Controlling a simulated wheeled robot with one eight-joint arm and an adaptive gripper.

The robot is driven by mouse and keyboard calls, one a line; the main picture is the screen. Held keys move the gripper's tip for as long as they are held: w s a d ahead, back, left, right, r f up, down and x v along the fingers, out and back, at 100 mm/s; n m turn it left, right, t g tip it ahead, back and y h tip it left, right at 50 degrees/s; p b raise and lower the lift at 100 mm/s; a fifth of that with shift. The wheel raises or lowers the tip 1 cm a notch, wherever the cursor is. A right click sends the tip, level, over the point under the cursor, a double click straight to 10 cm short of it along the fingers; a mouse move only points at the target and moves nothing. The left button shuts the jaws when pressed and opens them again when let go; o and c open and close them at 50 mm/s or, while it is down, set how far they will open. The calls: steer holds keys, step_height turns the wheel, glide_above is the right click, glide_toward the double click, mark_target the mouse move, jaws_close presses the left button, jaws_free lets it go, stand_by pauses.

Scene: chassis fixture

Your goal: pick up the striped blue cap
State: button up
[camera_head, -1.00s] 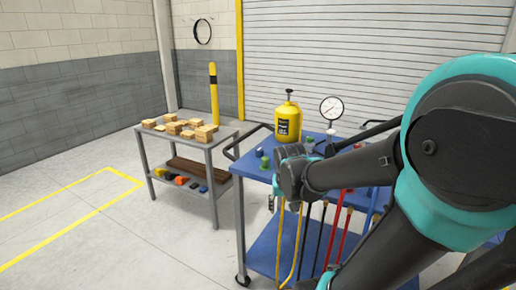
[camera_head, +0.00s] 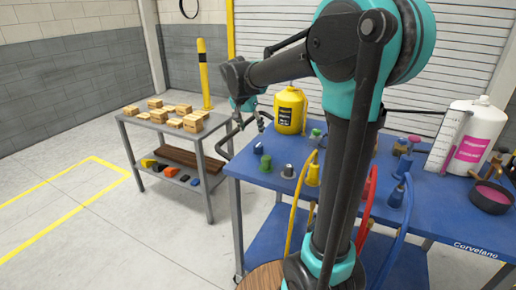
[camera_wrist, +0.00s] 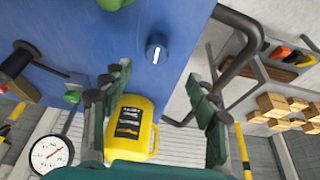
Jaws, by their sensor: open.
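The striped blue cap (camera_wrist: 157,47) shows in the wrist view as a small dark blue knob with a white stripe, on the blue top of the cart (camera_wrist: 180,20) near its edge. In the head view the cap (camera_head: 258,148) is a small dark blue shape near the cart's left corner, and its stripe is hard to make out. My gripper (camera_wrist: 158,80) is open and empty, its two fingers apart. In the head view my gripper (camera_head: 250,122) is above the cart's left corner, near the cap and apart from it.
A yellow canister (camera_head: 290,110) stands just right of my gripper. A green cap (camera_head: 265,163) and a grey cap (camera_head: 288,171) are close to the blue one. The cart's black handle (camera_wrist: 240,50) runs beside its edge. A grey table (camera_head: 205,137) with wooden blocks stands left.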

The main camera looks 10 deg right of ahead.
mark_target(257, 146)
steer(key=x, duration=0.6)
steer(key=shift+s+x, duration=0.15)
steer(key=shift+x, duration=1.2)
steer(key=shift+s+x, duration=0.2)
steer(key=shift+x, duration=1.15)
steer(key=shift+f, duration=0.1)
steer(key=c, duration=1.1)
step_height(257, 146, up, 20)
